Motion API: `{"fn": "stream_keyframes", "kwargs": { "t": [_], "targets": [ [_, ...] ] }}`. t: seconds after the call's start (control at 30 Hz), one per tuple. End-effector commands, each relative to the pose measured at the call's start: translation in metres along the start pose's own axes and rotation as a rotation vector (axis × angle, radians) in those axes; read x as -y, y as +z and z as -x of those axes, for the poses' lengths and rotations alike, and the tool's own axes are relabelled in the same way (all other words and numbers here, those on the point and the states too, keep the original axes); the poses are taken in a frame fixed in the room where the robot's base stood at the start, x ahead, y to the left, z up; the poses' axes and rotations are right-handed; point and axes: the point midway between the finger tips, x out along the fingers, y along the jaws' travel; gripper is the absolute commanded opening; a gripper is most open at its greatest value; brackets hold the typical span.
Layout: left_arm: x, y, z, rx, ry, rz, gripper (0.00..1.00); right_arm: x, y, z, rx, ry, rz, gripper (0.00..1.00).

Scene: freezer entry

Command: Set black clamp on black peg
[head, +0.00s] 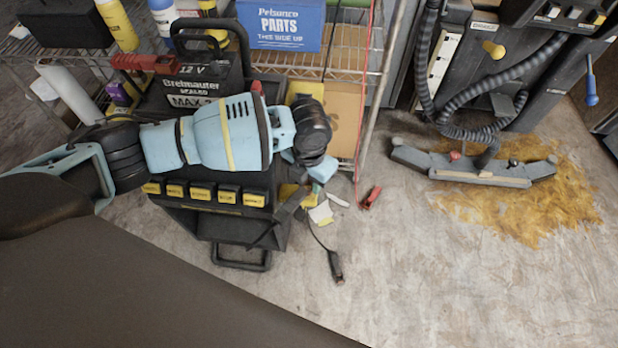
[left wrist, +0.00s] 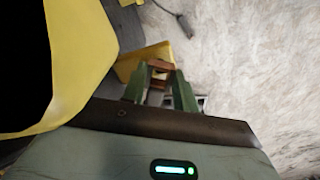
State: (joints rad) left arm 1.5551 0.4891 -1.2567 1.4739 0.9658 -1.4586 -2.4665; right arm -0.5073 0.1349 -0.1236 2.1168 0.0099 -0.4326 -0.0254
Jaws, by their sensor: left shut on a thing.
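The black clamp (head: 336,266) lies at the end of a thin dark cable, over the floor in front of the cart. What looks like the same clamp shows at the top of the left wrist view (left wrist: 185,27). My left gripper (head: 314,198) is at the right side of the battery cart, up and left of that clamp and apart from it. In the left wrist view its green fingers (left wrist: 159,72) are closed around a small copper-brown piece (left wrist: 160,68), which I cannot identify. I cannot make out the black peg. My right gripper is not in view.
My left arm covers much of the black cart (head: 235,230) and its battery (head: 190,100). A red clamp (head: 371,197) hangs to the right. A wire shelf (head: 340,63) stands behind. A floor machine's squeegee (head: 475,172) is at right. Open floor lies in front and right.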

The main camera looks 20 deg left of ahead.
Motion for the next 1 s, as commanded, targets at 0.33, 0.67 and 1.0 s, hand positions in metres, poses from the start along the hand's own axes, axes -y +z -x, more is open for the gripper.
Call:
{"fn": "stream_keyframes", "kwargs": {
  "t": [0.33,0.67,1.0],
  "targets": [
    [0.0016,-0.0013,-0.0009,-0.003,0.000,0.000,0.01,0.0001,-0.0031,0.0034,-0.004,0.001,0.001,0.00],
    [0.0020,-0.0012,-0.0009,-0.003,-0.001,-0.001,0.01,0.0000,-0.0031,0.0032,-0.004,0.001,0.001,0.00],
    [0.0028,-0.0009,-0.0003,-0.002,0.000,-0.002,0.01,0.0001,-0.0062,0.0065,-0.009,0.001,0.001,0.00]
  ]
}}
